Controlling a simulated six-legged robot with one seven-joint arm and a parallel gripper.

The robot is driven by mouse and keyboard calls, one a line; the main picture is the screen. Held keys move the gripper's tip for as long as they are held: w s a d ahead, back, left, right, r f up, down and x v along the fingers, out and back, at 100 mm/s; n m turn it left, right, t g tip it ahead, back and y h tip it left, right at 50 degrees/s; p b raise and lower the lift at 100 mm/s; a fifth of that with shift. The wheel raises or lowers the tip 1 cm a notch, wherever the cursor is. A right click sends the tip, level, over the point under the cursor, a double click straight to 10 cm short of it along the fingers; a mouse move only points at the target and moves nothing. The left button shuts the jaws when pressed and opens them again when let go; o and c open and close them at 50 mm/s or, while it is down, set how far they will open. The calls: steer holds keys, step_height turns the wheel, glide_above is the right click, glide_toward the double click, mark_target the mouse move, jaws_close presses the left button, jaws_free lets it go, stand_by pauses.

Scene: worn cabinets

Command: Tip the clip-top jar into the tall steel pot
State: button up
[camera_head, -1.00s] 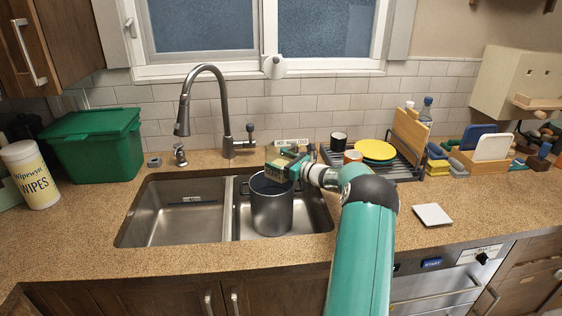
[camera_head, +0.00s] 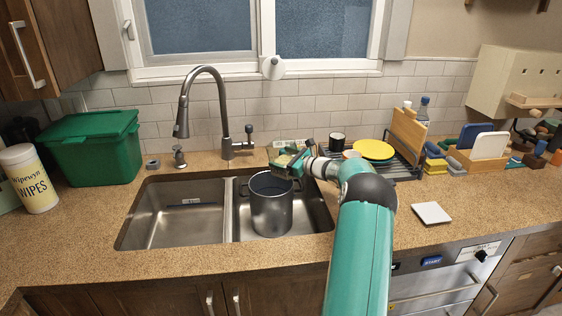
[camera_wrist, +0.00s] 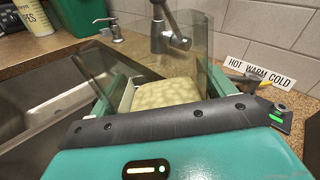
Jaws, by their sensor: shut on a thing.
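The tall steel pot (camera_head: 271,210) stands upright in the right basin of the sink, with its open mouth up. My gripper (camera_head: 294,163) is above and just right of the pot's rim, shut on the clip-top jar (camera_head: 282,161). The jar is small and partly hidden by my gripper in the head view, and it looks tilted. In the wrist view, pale, bumpy contents of the jar (camera_wrist: 166,93) show between clear panels beyond my gripper's body. The pot's inside is dark, and I cannot tell whether anything is in it.
The faucet (camera_head: 222,110) rises behind the sink, left of my gripper. A dish rack with a yellow plate (camera_head: 374,150) and cups stands to the right. A green bin (camera_head: 95,150) is at the left.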

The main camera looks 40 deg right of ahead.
steer(key=shift+d+r+n+g, duration=0.25)
steer(key=shift+r+n+g, duration=0.15)
steer(key=shift+n, duration=0.5)
steer(key=shift+d, duration=0.1)
steer(key=shift+s+d+r+n+h, duration=0.1)
steer(key=shift+d+n+h, duration=0.05)
steer(key=shift+n+h, duration=0.25)
steer(key=shift+d+r+n+g, duration=0.1)
steer(key=shift+d+n+g, duration=0.05)
steer(key=shift+n+g, duration=0.25)
steer(key=shift+d+n+h, duration=0.1)
steer(key=shift+n+h, duration=0.2)
steer(key=shift+n, duration=0.2)
